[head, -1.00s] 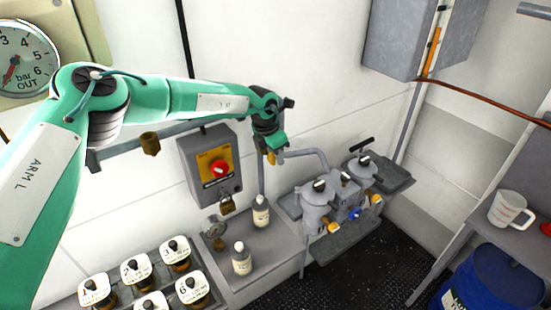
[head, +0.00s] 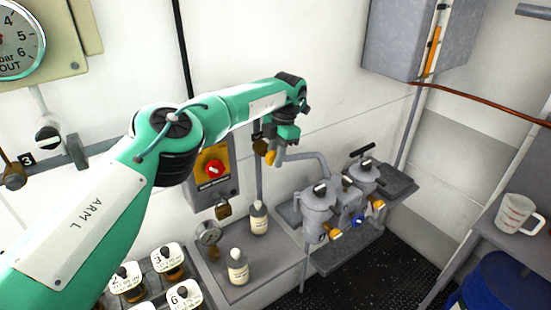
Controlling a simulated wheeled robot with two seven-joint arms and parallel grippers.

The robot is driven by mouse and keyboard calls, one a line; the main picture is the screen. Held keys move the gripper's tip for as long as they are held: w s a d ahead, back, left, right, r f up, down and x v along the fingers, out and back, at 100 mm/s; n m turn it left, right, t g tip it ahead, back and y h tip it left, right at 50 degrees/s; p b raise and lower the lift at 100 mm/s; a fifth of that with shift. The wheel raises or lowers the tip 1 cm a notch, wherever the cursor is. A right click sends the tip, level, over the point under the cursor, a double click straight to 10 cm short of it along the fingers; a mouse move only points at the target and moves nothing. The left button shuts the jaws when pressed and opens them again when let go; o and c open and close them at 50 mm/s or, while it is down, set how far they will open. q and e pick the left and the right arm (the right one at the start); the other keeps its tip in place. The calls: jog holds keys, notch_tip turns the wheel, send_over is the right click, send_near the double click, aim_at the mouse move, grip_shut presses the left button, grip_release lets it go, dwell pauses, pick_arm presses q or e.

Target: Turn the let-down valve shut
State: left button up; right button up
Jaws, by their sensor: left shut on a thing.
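My left gripper (head: 273,157) is at the wall pipe in the middle of the head view, right of the red-knob switch box. It is shut on a small yellow-orange handle (head: 270,158), which I take to be the let-down valve's. The handle sits by a brown fitting (head: 259,146) at the top of a vertical grey pipe. The gripper and wrist hide most of the valve body, so its exact angle cannot be read. My right gripper is not in view.
A switch box with a red knob (head: 214,168) and a padlock (head: 223,210) is left of the pipe. Two bottles, one here (head: 238,268), stand on a grey ledge below. Twin grey filter housings (head: 320,205) stand at right. A jug (head: 514,213) is far right.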

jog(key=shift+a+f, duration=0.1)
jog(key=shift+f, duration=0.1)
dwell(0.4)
pick_arm(q)
jog(key=o, duration=1)
